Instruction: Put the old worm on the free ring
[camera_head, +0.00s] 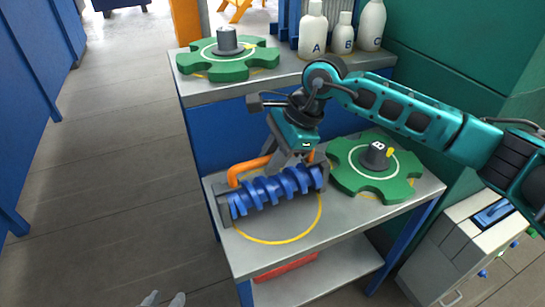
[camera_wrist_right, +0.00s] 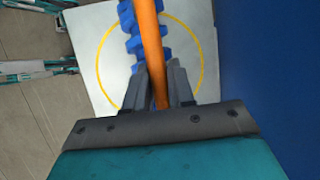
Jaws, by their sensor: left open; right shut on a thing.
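A blue worm (camera_head: 268,189) with grey end brackets and an orange handle (camera_head: 240,171) is over a yellow ring (camera_head: 272,241) on the grey middle shelf. My right gripper (camera_head: 291,163) is shut on the handle. In the right wrist view the blue worm (camera_wrist_right: 130,30) runs across the yellow ring (camera_wrist_right: 203,62) and the handle (camera_wrist_right: 153,50) passes between the fingers. I cannot tell whether the worm touches the shelf. What look like the fingertips of my left gripper (camera_head: 163,299) show at the bottom edge, apart and empty, far from the worm.
A green gear marked B (camera_head: 352,178) lies close right of the worm. Another green gear (camera_head: 205,62) lies on the top shelf, by white bottles A (camera_head: 313,35), B (camera_head: 342,38) and C (camera_head: 371,25). A red object (camera_head: 286,268) is below. The floor at left is clear.

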